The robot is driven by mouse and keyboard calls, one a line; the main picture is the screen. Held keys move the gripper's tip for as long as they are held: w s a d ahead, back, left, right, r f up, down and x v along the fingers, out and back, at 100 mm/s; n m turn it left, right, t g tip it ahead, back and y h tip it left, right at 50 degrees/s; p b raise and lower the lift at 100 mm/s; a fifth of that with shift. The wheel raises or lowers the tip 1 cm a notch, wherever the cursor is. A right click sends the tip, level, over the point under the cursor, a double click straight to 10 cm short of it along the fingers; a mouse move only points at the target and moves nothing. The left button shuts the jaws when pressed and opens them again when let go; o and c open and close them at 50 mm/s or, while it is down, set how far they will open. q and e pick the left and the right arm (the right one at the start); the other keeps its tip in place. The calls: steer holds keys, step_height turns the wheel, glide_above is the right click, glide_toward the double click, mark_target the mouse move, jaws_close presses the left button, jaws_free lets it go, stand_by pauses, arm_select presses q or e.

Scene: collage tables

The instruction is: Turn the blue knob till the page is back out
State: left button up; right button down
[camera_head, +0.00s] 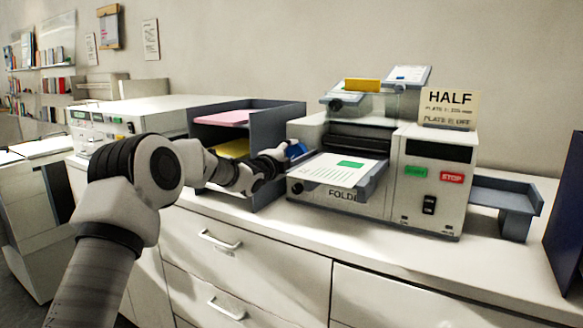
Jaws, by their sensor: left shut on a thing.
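A white folding machine (425,165) marked FOLDER stands on the white counter. A page (340,171) with printed lines and a green block lies on its front tray, below the dark roller opening. The blue knob (297,149) is at the machine's left side, partly hidden by my left gripper. My left gripper (284,153) is shut on the blue knob. My left arm reaches in from the lower left. Whether part of the page is inside the rollers cannot be told. My right gripper is not in view.
A grey tray rack (276,122) with pink and yellow paper stands close left of the folder. A grey outlet tray (505,193) is at its right, with a dark blue panel (569,215) beyond. The counter front (400,268) is clear.

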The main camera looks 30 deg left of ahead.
arm_select(q)
steer(key=shift+m+b, duration=0.8)
steer(key=shift+m, duration=0.1)
steer(key=shift+r, duration=0.1)
steer(key=o, duration=1.2)
steer(key=shift+w, duration=0.1)
steer(key=shift+c, duration=0.2)
steer(key=s, duration=1.2)
steer(key=shift+a, duration=0.15)
